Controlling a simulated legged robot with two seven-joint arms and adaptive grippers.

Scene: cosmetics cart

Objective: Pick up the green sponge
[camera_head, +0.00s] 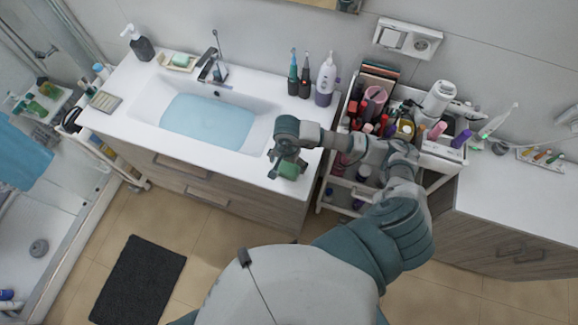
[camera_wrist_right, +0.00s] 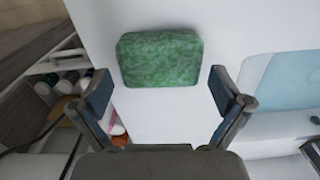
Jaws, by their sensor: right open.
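The green sponge (camera_wrist_right: 160,58) lies flat on the white sink counter, just ahead of my right gripper (camera_wrist_right: 160,92) in the wrist view. In the head view the sponge (camera_head: 289,170) is partly hidden by that gripper (camera_head: 279,168), near the counter's front right edge. My right gripper is open, with its two fingers apart and nothing between their tips. The sponge sits slightly beyond the fingertips in the wrist view. I cannot tell the height of the fingers above the counter. My left gripper is not in view.
The water-filled basin (camera_head: 208,122) lies left of the sponge. Toothbrushes (camera_head: 299,76) and a white-purple bottle (camera_head: 326,79) stand behind on the counter. The crowded cosmetics cart (camera_head: 425,158) stands to the right, below my right arm. Bare counter surrounds the sponge.

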